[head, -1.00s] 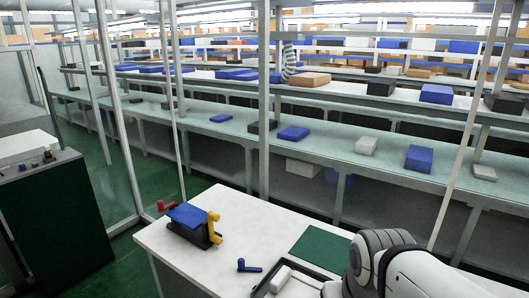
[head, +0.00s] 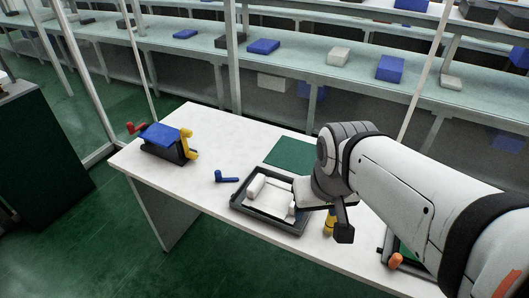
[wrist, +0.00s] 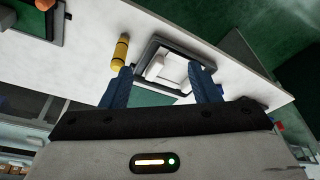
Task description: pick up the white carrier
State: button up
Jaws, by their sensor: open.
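The white carrier (head: 270,196) lies in a dark grey tray (head: 240,205) on the white table, with a raised white block along its left side. In the head view my arm partly covers the tray's right end. In the wrist view the carrier (wrist: 176,72) shows inside the tray (wrist: 200,57), beyond and between my fingertips. My gripper (wrist: 161,67) is open, with two blue fingers apart and nothing between them. It is above the table and apart from the carrier.
A fixture with a blue top (head: 161,135) stands at the table's left end. A green board (wrist: 80,22) shows too.

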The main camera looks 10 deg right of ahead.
aim_at(273, 197)
jog(key=z, duration=2.6)
jog(key=k, duration=1.35)
jog(key=u, duration=1.4)
jog(key=i, duration=1.05)
jog(key=u, duration=0.05)
